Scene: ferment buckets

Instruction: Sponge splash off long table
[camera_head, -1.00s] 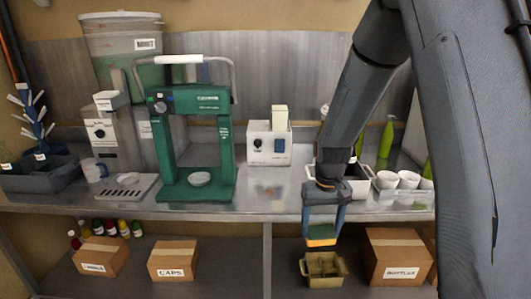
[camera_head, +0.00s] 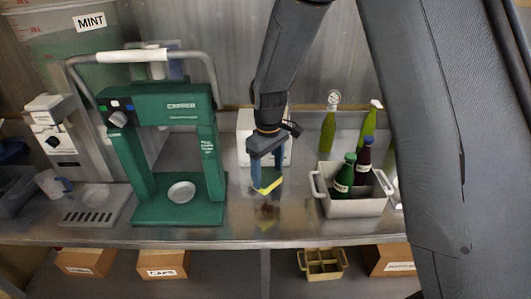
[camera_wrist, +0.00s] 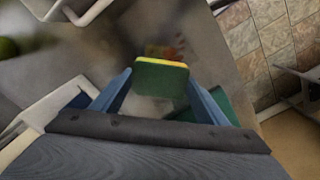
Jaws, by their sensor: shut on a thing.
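My gripper (camera_head: 267,180) is shut on a sponge (camera_head: 269,187), yellow on one side, over the steel long table (camera_head: 310,232). In the wrist view the sponge (camera_wrist: 160,80) is dark green with a yellow far edge, between the blue fingers. A brownish splash (camera_head: 266,212) lies on the table just in front of the sponge in the head view. In the wrist view a faint reddish smudge (camera_wrist: 172,48) shows beyond the sponge. The sponge appears a little above the table; I cannot tell whether it touches.
A green capper (camera_head: 175,213) stands left of the gripper. A light crate (camera_head: 353,208) with bottles stands to the right. A white box (camera_head: 243,125) is behind my gripper. Cardboard boxes (camera_head: 162,264) and a tan divided caddy (camera_head: 321,268) are on the lower shelf.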

